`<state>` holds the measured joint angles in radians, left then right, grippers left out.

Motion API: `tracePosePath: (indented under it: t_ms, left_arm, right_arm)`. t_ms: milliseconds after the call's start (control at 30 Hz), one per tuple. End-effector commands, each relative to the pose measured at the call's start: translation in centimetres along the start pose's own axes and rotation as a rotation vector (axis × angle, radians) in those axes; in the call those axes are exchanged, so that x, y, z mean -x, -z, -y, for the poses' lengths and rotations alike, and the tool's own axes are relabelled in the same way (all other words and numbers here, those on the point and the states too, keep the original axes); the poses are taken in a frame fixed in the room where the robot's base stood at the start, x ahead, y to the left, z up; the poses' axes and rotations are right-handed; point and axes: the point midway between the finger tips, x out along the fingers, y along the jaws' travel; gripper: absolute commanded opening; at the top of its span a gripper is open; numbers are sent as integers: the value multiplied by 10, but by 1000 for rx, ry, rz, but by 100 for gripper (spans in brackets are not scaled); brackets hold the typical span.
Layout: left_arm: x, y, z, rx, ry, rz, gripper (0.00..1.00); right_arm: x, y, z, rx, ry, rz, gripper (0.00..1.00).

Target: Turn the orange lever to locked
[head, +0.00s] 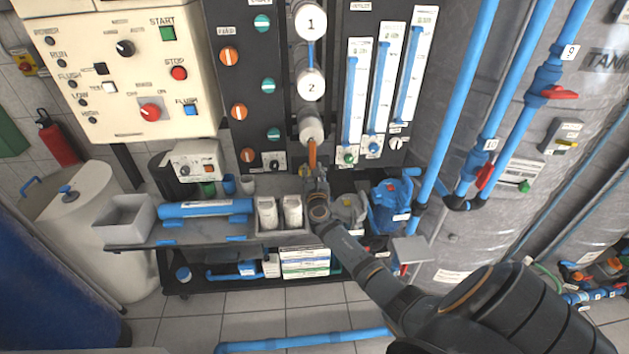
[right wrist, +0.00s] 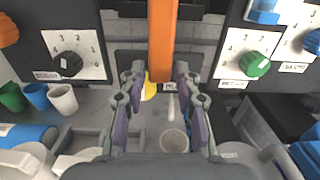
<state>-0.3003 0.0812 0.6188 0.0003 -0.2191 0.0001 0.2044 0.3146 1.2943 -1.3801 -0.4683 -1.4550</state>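The orange lever (head: 312,153) hangs down below the white cylinder marked 2, in the middle of the panel. In the right wrist view the lever (right wrist: 162,38) is a long orange bar coming down from the top edge, its lower end near my fingertips. My right gripper (head: 314,178) is just below the lever in the head view. In the right wrist view my right gripper (right wrist: 159,78) is open, one finger on each side of the lever's lower end, with gaps showing. Whether the end lies fully between the fingers is hard to tell. My left gripper is not in view.
A black knob (right wrist: 68,64) and a green knob (right wrist: 254,64) flank the lever. Below are a bench (head: 180,236) with white bottles (head: 267,213) and a blue filter housing (head: 390,205). Flow meters (head: 385,90) and blue pipes (head: 460,110) stand at the right.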

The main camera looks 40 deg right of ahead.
Motion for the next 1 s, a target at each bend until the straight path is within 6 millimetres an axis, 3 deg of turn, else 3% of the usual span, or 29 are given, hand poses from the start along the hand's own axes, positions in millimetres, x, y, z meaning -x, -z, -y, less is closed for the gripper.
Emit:
tracePosePath:
  t_ms: [200, 400, 567, 1000]
  left_arm:
    - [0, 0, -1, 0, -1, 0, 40]
    - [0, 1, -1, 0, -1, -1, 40]
    - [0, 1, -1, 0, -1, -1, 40]
    - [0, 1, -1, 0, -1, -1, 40]
  right_arm:
    - [56, 2, 0, -1, -1, -4, 32]
    - [91, 2, 0, 1, 0, -4, 32]
    - [101, 1, 0, 1, 1, -2, 32]
    - [101, 1, 0, 1, 1, -2, 32]
